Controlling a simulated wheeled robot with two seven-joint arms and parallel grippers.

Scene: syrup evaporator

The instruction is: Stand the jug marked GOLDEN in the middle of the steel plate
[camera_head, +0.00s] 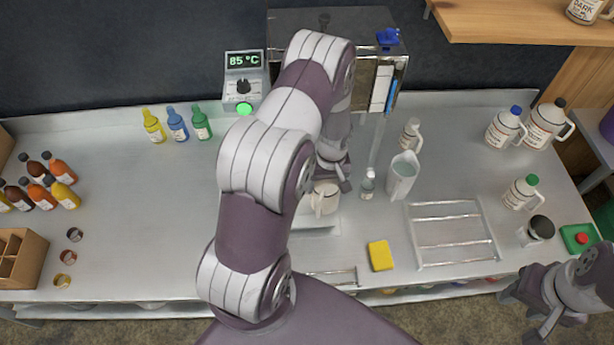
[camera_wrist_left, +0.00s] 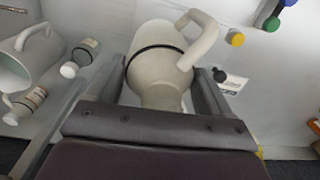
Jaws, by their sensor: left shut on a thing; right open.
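My left gripper (camera_head: 334,182) is shut on a cream jug-like vessel (camera_head: 322,200) with a loop handle. In the left wrist view the vessel (camera_wrist_left: 155,65) sits between the two fingers, a thin dark band around it. No lettering shows on it. A pale steel plate (camera_head: 318,230) shows partly just below the vessel; my arm hides much of it, and I cannot tell whether they touch. Labelled jugs with a blue cap (camera_head: 505,128), a dark cap (camera_head: 546,125) and a green cap (camera_head: 522,192) stand at the right; GOLDEN is not readable. My right gripper (camera_head: 530,308) is open and empty at the front right.
A wire rack (camera_head: 450,235) and yellow sponge (camera_head: 380,255) lie nearer. A steel box (camera_head: 380,65) stands behind. The counter's left middle is clear.

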